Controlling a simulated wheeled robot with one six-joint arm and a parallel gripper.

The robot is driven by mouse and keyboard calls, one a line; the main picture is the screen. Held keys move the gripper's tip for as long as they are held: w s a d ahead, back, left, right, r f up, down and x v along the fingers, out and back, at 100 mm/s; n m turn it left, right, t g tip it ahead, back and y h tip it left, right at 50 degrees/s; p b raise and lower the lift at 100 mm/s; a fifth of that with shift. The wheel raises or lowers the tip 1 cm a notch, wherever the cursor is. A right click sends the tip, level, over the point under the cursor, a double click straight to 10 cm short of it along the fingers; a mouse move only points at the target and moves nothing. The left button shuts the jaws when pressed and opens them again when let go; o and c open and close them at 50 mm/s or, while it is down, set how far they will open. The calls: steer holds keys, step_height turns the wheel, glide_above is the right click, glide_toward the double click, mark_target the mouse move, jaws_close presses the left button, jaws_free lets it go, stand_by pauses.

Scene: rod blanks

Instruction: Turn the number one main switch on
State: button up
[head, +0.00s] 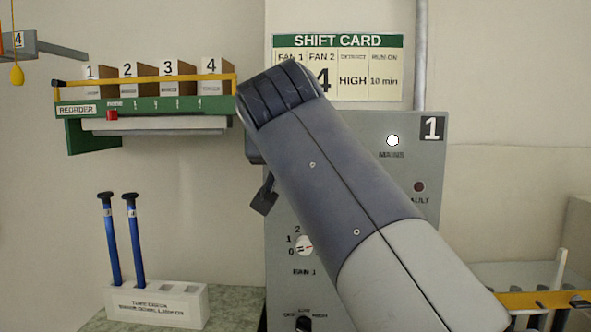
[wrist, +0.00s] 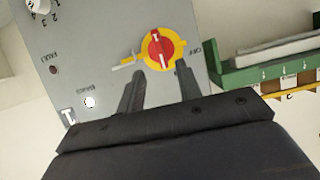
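The number one panel (head: 427,170) is a grey box with a black "1" plate at its upper right. In the wrist view, the same panel (wrist: 95,40) carries a red rotary main switch (wrist: 158,48) on a round yellow plate. Its red grip runs roughly up and down in that view, and an "OFF" label is to its right. The head view hides the switch behind my arm. My gripper (wrist: 160,70) is open, its two dark fingers apart just below the switch in the wrist view, with nothing between them. Contact cannot be told.
The mains lamp (head: 392,140) looks bright white; the fault lamp (head: 419,187) is dark red. A fan 1 knob (head: 304,245) sits lower on the panel. A green reorder rack (head: 150,106) is left of the panel. Blue rods (head: 111,240) stand in a white block (head: 160,305) below.

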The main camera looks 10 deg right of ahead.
steer(key=shift+v, duration=1.6)
steer(key=shift+w, duration=0.1)
steer(key=p+x, duration=0.1)
steer(key=x, duration=0.9)
steer(key=shift+w, duration=0.3)
steer(key=shift+f, duration=0.15)
